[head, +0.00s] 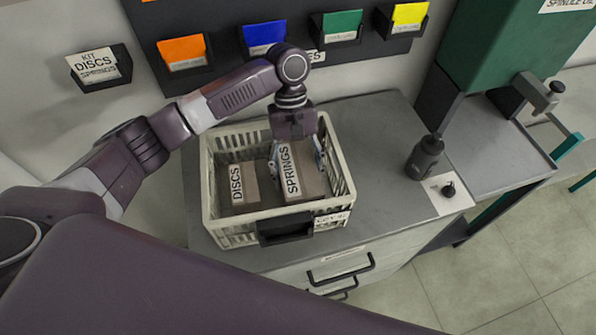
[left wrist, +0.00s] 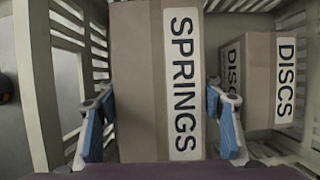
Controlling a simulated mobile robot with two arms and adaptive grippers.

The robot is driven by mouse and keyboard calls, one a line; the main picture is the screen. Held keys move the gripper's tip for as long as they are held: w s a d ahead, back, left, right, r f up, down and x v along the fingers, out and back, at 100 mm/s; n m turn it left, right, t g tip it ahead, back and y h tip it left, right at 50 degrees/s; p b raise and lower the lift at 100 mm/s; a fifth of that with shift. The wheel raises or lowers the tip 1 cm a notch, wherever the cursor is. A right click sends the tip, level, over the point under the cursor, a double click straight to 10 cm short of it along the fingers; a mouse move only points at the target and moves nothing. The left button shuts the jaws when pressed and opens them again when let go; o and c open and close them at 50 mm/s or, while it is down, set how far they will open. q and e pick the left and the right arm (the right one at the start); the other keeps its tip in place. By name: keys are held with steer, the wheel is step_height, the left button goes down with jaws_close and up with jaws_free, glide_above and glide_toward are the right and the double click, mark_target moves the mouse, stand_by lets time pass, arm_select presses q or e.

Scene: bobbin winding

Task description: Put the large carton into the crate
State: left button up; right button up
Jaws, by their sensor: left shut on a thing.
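The large carton, a brown box labelled SPRINGS (head: 308,183), is inside the cream crate (head: 211,228), in its right half. It also fills the middle of the left wrist view (left wrist: 140,80). My left gripper (head: 298,157) reaches down into the crate from above, and its blue-padded fingers (left wrist: 165,125) are on either side of the carton, shut on it. I cannot tell whether the carton's underside touches the crate floor. A smaller carton labelled DISCS (head: 246,187) is in the crate's left half; it shows at the right in the left wrist view (left wrist: 262,80). My right gripper is not in view.
The crate stands on a grey worktop (head: 375,130) with drawers below. A dark bottle (head: 425,158) and a small black part on a white card (head: 448,190) are to the right. Coloured bins (head: 263,38) and a DISCS SPRINGS card holder (head: 99,68) hang on the wall behind.

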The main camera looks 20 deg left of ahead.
arm_select(q)
steer(key=shift+f, duration=0.2)
steer(key=o, duration=1.7)
steer(key=shift+f, duration=0.1)
steer(key=shift+c, duration=0.2)
steer(key=shift+w+r+b, duration=0.1)
steer(key=shift+r+b, duration=0.4)
steer(key=shift+r, duration=0.05)
steer(key=b+v, duration=0.1)
steer(key=v, duration=0.9)
steer(key=shift+r, duration=0.25)
steer(key=shift+v, duration=0.8)
